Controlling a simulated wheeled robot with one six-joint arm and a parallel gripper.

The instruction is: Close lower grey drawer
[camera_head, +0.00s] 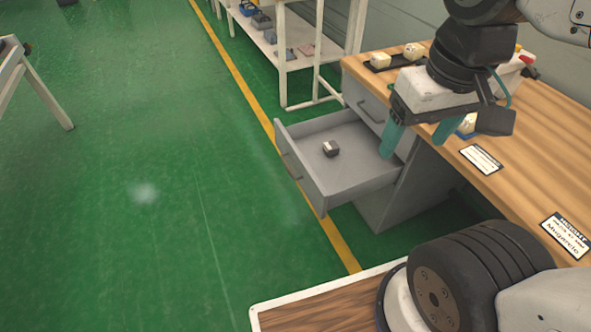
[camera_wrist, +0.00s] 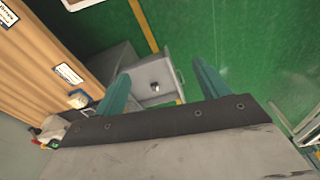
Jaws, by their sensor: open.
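The lower grey drawer (camera_head: 322,181) is pulled far out from the grey cabinet under the wooden desk, over the green floor. A small dark and white object (camera_head: 330,148) lies inside it. My gripper (camera_head: 416,140) is open and empty, above and to the right of the drawer, by the desk's edge. In the wrist view the drawer (camera_wrist: 160,72) shows beyond and between my two teal fingers (camera_wrist: 160,85). My gripper appears apart from the drawer.
The upper drawer (camera_head: 367,107) looks shut. The wooden desk (camera_head: 535,165) holds white items, a dark tray and labels (camera_head: 481,158). A white shelf (camera_head: 290,50) stands behind the drawer. The green floor (camera_head: 150,190) left of the drawer is clear.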

